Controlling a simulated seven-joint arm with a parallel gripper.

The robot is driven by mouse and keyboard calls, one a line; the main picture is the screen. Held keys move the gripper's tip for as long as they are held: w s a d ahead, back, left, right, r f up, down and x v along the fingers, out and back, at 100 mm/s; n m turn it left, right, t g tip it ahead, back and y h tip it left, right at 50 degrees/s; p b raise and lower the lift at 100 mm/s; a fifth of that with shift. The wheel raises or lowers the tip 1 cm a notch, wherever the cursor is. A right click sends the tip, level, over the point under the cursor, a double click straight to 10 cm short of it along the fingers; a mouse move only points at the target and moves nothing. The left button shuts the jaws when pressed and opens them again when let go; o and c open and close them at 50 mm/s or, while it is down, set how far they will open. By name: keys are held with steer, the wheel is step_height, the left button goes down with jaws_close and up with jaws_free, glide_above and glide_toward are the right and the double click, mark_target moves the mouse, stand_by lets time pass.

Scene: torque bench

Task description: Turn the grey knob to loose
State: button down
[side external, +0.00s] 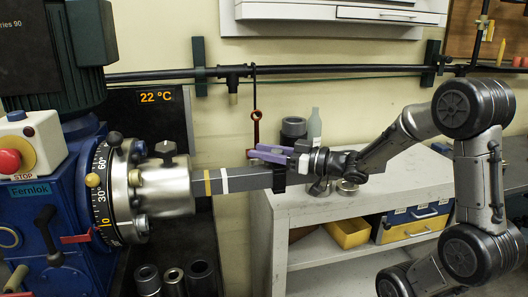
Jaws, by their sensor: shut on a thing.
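A dark grey knob (166,149) with a crossbar-like head stands on top of the silver collar (165,188) at the front of the blue machine. A long grey bar (240,181) with one yellow and one white band runs from the collar to the right. My gripper (279,166) is shut on the bar's right end, well away from the knob. The gripper partly hides the bar's end. A black dial (100,195) marked in degrees sits behind the collar.
A red stop button (8,162) and levers are on the machine at left. A grey bench (380,180) with yellow bins (347,232) and a bottle (314,127) stands behind my arm. Dark sockets (172,281) stand below the collar. A black rail crosses the wall.

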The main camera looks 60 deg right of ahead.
steer(key=shift+c, duration=2.4)
jaws_free()
steer(key=s, duration=0.3)
steer(key=s+d, duration=0.1)
steer(key=s, duration=0.1)
steer(key=shift+s+r, duration=0.1)
steer(key=shift+s, duration=1.1)
